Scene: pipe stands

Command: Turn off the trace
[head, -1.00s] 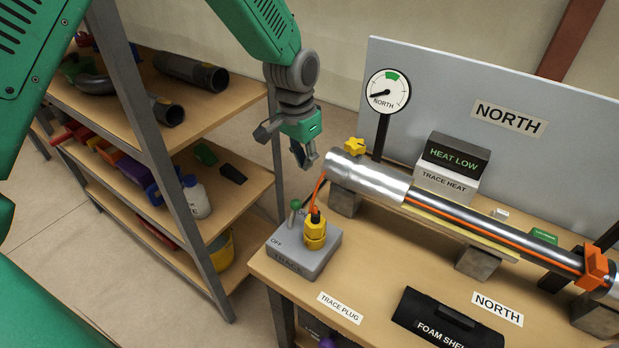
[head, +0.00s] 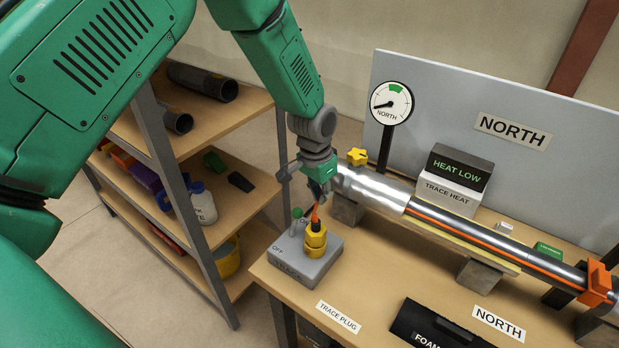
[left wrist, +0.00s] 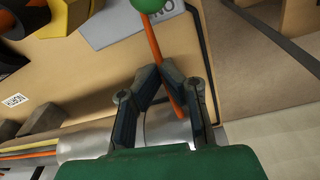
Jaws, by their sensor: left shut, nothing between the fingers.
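The grey trace switch box (head: 320,268) sits on the bench's near left corner, with OFF toward its left and ON toward its back. Its lever with a green ball knob (head: 297,213) stands near the ON mark; its exact tilt is hard to judge. A yellow plug (head: 315,240) with an orange cable stands in the box beside the lever. My left gripper (head: 319,196) is shut and empty, above and behind the box, just right of the knob in the head view. In the left wrist view the fingertips (left wrist: 161,76) point toward the green knob (left wrist: 148,5), apart from it.
The silver pipe (head: 372,190) on stands lies close to the right of my left gripper. A gauge (head: 390,103), a HEAT LOW display (head: 459,165) and a yellow knob (head: 357,156) stand behind. Shelving (head: 215,130) is at the left. The orange cable (left wrist: 157,50) passes near the fingers.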

